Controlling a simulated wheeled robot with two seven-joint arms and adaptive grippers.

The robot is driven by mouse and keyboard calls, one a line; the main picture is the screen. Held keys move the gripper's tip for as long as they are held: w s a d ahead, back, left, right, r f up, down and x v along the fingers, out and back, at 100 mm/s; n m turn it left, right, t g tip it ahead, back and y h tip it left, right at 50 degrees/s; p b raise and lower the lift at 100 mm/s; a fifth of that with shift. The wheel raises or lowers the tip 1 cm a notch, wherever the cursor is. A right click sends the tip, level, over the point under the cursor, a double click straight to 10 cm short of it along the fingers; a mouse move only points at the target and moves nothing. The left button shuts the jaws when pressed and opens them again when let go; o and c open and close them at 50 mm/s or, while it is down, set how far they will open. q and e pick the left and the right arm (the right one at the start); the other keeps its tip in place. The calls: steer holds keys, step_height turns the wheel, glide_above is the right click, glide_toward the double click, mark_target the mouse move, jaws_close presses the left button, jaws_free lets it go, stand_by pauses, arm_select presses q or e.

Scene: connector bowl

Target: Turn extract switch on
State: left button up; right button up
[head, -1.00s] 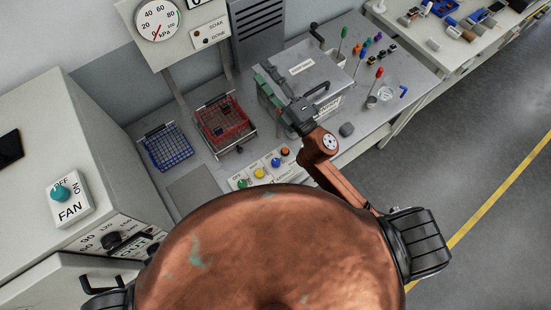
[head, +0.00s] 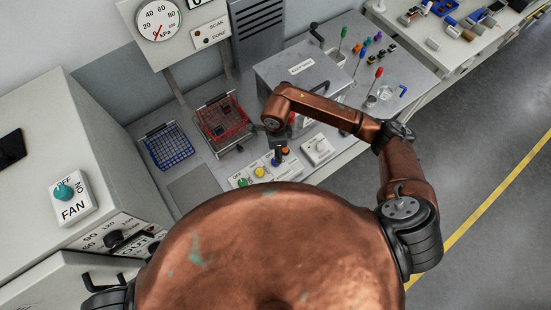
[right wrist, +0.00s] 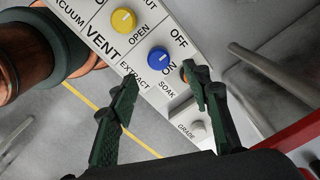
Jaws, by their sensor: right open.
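The extract switch is a blue knob (right wrist: 159,55) on a white panel (right wrist: 140,42), beside the label EXTRACT. OFF and ON are printed near it. Its pointer direction is too small to tell. In the head view the blue knob (head: 275,162) shows at the front of the bench. My right gripper (right wrist: 160,79) is open and empty, its two dark green fingers reaching toward the panel around the blue knob's place. Whether they touch anything is unclear. In the head view the right gripper is mostly hidden under the copper arm. My left gripper is not in view.
A yellow knob (right wrist: 123,20) for VENT sits beside the blue one; an orange knob (right wrist: 186,72) near SOAK is partly behind a finger. A red basket (head: 222,118), a blue basket (head: 168,147) and a grey box (head: 300,68) stand behind. A teal FAN switch (head: 63,191) is at left.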

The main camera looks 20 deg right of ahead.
step_height(320, 180, down, 7)
steer(key=shift+s+f+p, duration=0.1)
steer(key=shift+f+p, duration=0.05)
steer(key=shift+p, duration=0.5)
steer(key=shift+c, duration=0.7)
steer(key=c, duration=1)
